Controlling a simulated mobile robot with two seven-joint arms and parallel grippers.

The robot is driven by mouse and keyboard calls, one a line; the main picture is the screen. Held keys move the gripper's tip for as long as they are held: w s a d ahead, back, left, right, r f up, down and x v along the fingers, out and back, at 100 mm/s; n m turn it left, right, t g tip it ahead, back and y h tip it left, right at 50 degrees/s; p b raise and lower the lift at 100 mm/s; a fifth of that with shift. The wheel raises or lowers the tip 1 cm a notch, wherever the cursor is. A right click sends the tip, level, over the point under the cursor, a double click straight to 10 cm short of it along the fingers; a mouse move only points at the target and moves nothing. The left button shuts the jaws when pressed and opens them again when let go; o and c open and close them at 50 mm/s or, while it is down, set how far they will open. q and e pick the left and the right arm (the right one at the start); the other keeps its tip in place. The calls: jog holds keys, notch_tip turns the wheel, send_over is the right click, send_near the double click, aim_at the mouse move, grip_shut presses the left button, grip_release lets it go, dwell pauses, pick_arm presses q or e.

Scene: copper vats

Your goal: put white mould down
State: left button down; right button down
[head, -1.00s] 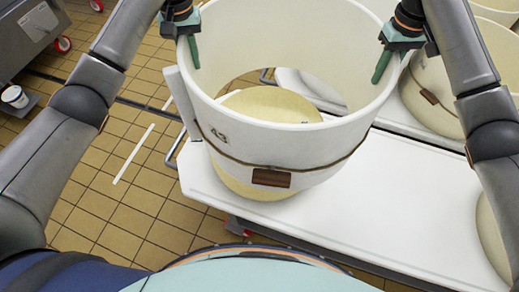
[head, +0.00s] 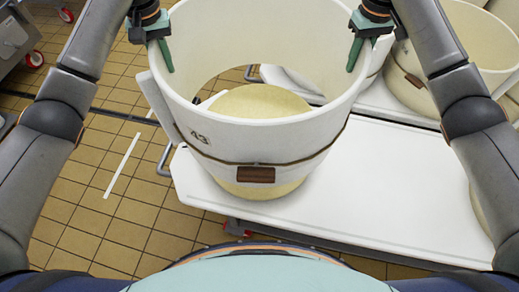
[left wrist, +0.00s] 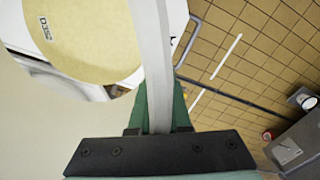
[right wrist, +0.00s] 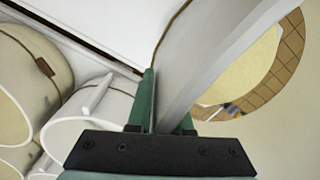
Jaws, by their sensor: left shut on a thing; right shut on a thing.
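The white mould (head: 300,140) is an open, tapered ring marked 43, with a cord and a brown tag. It is held upright above the white table (head: 400,190). A pale yellow cheese wheel (head: 262,102) stands on the table; its top shows through the mould and its lower side shows below the mould's bottom edge. In the left wrist view the cheese (left wrist: 85,35) bears a D352 label. My left gripper (head: 166,56) is shut on the mould's left rim, and my right gripper (head: 354,54) on its right rim. The mould's far lower edge is partly hidden.
More pale moulds (right wrist: 30,90) stand at the right and back right. Tiled floor (head: 110,150) lies to the left, with a grey wheeled unit (head: 15,40) at the far left.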

pick_arm(q)
jog(key=shift+a+f, duration=0.1)
jog(key=shift+a, duration=0.2)
pick_arm(e)
jog(key=shift+d+f, duration=0.1)
jog(key=shift+d, duration=0.15)
